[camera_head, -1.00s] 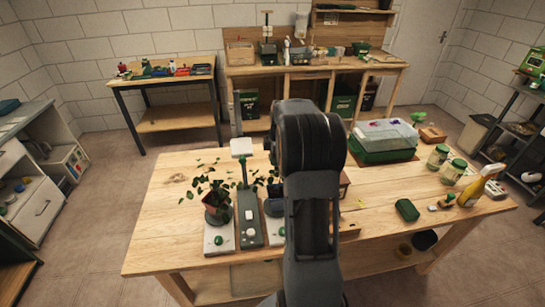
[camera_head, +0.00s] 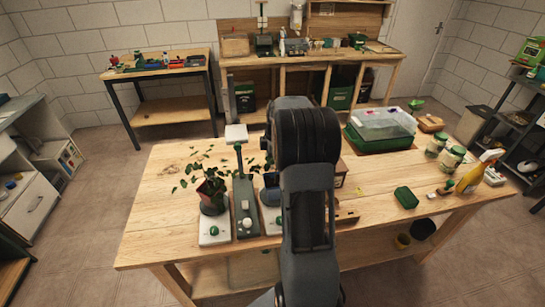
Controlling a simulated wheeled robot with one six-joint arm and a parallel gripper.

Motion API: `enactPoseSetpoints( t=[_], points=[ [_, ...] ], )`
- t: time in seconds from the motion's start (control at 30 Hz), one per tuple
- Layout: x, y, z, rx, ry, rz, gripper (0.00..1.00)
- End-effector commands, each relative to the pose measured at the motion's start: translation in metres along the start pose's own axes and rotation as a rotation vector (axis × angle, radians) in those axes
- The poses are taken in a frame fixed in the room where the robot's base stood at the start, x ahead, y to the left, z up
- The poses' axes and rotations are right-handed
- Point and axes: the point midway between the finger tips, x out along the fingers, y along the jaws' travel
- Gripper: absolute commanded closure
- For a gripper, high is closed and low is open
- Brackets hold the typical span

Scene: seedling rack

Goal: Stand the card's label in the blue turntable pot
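Two turntables stand at the front left of the wooden table. The left turntable (camera_head: 214,232) has a white base with a green knob and bears a leafy plant in a reddish pot (camera_head: 208,186). The right turntable (camera_head: 271,222) bears a dark bluish pot (camera_head: 269,196), partly hidden behind my arm; it may be the blue pot. A small yellow thing (camera_head: 358,190) lies right of my arm, too small to identify. I cannot make out the card or its label. My gripper is hidden behind my arm.
A grey-green stand with a white-topped post (camera_head: 236,133) rises between the turntables. A wooden block (camera_head: 346,214) lies right of my arm.

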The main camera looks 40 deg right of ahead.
Motion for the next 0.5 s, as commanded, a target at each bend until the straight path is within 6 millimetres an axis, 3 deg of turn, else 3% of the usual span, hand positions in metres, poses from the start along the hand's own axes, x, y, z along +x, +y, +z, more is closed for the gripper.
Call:
enactPoseSetpoints(
  t=[0.5],
  points=[
    [0.035,0.000,0.004,0.000,0.000,-0.001,1.00]
  ],
)
